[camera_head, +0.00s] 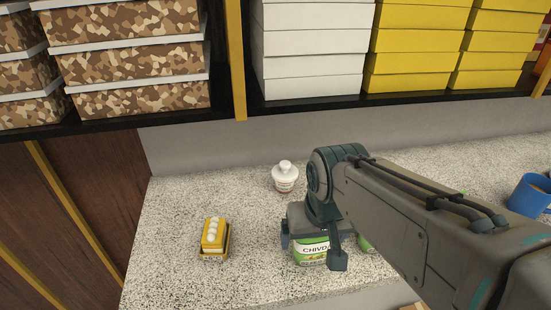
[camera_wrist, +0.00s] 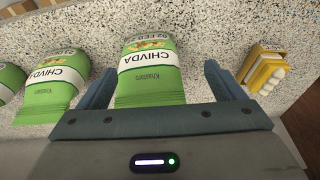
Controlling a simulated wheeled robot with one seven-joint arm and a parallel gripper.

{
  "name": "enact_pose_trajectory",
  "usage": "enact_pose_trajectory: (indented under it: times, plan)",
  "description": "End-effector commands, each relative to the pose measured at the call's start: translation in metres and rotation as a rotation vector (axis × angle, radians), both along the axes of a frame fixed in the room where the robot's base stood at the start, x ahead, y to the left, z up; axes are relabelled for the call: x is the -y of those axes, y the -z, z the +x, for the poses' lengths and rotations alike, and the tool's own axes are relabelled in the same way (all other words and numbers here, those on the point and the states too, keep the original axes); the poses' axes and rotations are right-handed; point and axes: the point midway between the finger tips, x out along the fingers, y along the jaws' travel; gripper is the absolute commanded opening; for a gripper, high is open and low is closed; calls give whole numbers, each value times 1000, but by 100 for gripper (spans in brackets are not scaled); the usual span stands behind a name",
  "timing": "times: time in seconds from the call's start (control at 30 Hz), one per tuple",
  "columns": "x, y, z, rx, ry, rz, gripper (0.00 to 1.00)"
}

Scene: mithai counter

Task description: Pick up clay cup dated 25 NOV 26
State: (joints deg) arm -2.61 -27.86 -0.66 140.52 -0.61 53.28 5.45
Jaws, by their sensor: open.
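No clay cup with the date 25 NOV 26 can be made out in either view. A small white lidded pot with a brownish band (camera_head: 285,178) stands upright on the counter behind my gripper in the head view; no date on it is readable. My gripper (camera_head: 313,252) is open and points down over the counter. A green CHIVDA bag (camera_head: 311,252) shows between its fingers. In the wrist view my gripper (camera_wrist: 160,85) has one finger on each side of this bag (camera_wrist: 150,75), with no clear contact.
Two more green CHIVDA bags (camera_wrist: 50,85) (camera_wrist: 8,80) lie left in the wrist view. A yellow tray of white sweets (camera_head: 213,238) sits at left on the speckled counter (camera_head: 170,215). A blue cup (camera_head: 530,196) stands far right. A shelf of boxes (camera_head: 310,45) overhangs the back.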

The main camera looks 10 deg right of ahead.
Motion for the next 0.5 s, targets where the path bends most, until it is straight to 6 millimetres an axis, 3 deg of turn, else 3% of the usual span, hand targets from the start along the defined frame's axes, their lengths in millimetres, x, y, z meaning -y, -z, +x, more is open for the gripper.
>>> enact_pose_trajectory:
  times: [0.27,0.5]
  plan:
    - [-42,-39,39,-22,193,75,88]
    - [-54,-31,70,15,321,38,88]
